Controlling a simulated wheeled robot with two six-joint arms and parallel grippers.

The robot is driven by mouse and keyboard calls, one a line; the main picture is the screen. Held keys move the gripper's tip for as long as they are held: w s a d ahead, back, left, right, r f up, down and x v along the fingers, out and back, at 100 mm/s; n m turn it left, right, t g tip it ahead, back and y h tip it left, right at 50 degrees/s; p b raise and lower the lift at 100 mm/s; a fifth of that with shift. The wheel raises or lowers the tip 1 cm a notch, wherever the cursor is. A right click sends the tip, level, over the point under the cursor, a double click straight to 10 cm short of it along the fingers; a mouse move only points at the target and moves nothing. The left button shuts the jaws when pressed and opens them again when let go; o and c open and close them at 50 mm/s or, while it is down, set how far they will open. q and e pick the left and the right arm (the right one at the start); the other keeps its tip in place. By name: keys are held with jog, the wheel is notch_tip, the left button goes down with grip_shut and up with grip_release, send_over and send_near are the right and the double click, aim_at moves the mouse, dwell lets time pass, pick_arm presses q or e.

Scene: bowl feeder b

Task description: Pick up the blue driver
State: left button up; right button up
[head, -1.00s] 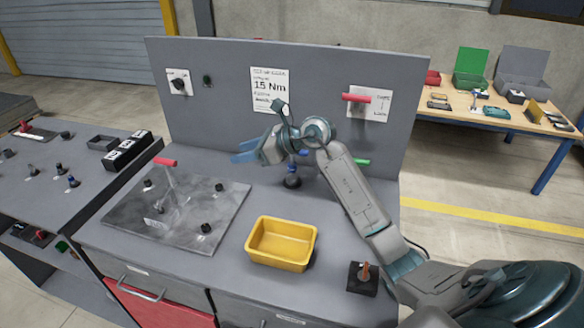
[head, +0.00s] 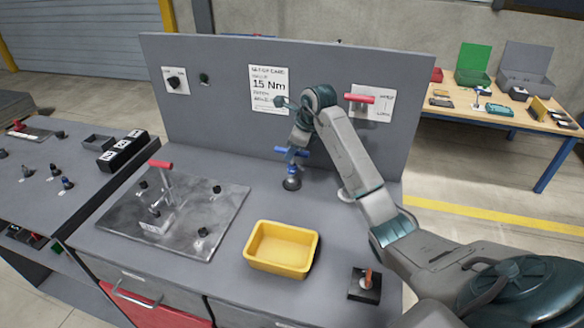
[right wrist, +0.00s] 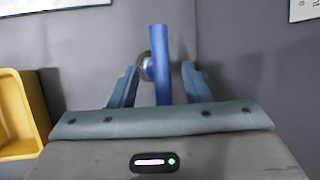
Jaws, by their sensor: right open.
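The blue driver (head: 283,150) stands upright on the bench near the back panel, with a blue crossbar handle on top and a dark round base (head: 292,184) below. My right gripper (head: 297,150) reaches down to the handle from above. In the right wrist view the blue bar (right wrist: 162,62) lies between the two blue fingers of my right gripper (right wrist: 160,82), with a gap on each side. The gripper is open. In the head view the gripper and wrist hide part of the handle. My left gripper is out of view.
A yellow bin (head: 282,248) stands in front of the driver. Another red handle (head: 359,99) is at the back panel (head: 225,100). A switch box (head: 365,286) sits at front right.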

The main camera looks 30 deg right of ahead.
aim_at(292, 167)
jog(key=p+x, duration=0.2)
jog(key=x, duration=0.2)
jog(key=shift+w+p, duration=0.15)
jog(key=shift+p, duration=0.15)
jog(key=shift+w+f, duration=0.1)
jog(key=shift+f, duration=0.3)
jog(key=shift+r, duration=0.15)
grip_shut()
